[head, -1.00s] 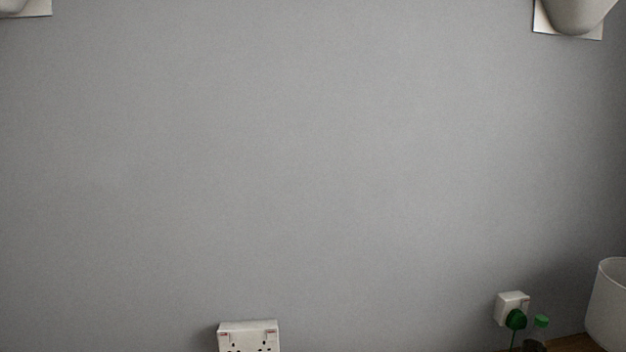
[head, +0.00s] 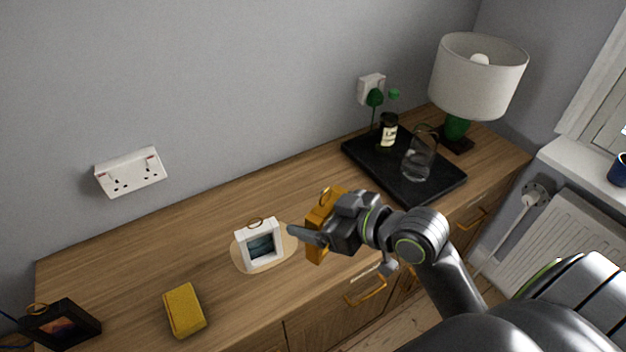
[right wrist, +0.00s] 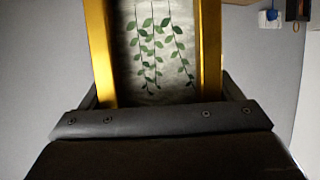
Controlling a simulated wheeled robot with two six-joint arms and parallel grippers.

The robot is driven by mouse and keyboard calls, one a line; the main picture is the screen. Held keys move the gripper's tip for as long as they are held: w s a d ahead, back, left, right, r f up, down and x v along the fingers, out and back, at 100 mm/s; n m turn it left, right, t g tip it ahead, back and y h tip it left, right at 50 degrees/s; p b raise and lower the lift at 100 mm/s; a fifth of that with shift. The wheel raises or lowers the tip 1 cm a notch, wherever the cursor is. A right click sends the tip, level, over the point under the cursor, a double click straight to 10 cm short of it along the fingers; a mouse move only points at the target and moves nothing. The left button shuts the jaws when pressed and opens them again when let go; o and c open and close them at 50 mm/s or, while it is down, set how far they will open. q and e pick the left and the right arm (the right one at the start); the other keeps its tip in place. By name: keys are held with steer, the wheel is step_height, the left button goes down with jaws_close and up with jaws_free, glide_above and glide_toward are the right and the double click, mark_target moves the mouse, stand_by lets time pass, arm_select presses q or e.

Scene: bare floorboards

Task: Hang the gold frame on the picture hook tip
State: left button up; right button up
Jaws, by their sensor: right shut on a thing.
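My right gripper (head: 326,226) is shut on the gold frame (head: 316,212) above the sideboard. A hanging ring shows at the frame's top, and the gripper hides part of the frame. In the right wrist view, the frame's gold sides (right wrist: 101,50) border a picture of green leafy vines, with the gripper just below. I cannot make out the picture hook in either view. My left gripper is not in view.
The wooden sideboard (head: 230,207) holds a white frame (head: 244,247) on a round mat, a yellow block (head: 184,311), a dark frame (head: 60,327), a black tray (head: 385,178) with a jar and glass jug, and a lamp (head: 478,80). The wall above is mostly clear.

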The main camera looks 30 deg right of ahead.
steer(key=w+d+f+m+h, duration=0.2)
steer(key=w+d+h, duration=0.1)
steer(key=w+d, duration=0.3)
steer(key=w+d+f+m+t+h, duration=0.1)
steer(key=w+d+f+m+h, duration=0.1)
steer(key=w+d, duration=0.3)
steer(key=shift+w+d+m+t+h, duration=0.35)
steer(key=shift+d+m+h, duration=0.25)
steer(key=shift+d+m, duration=0.2)
step_height(320, 180, down, 10)
steer(key=shift+a+r+p, duration=0.1)
steer(key=shift+r+p, duration=0.05)
steer(key=shift+p, duration=0.35)
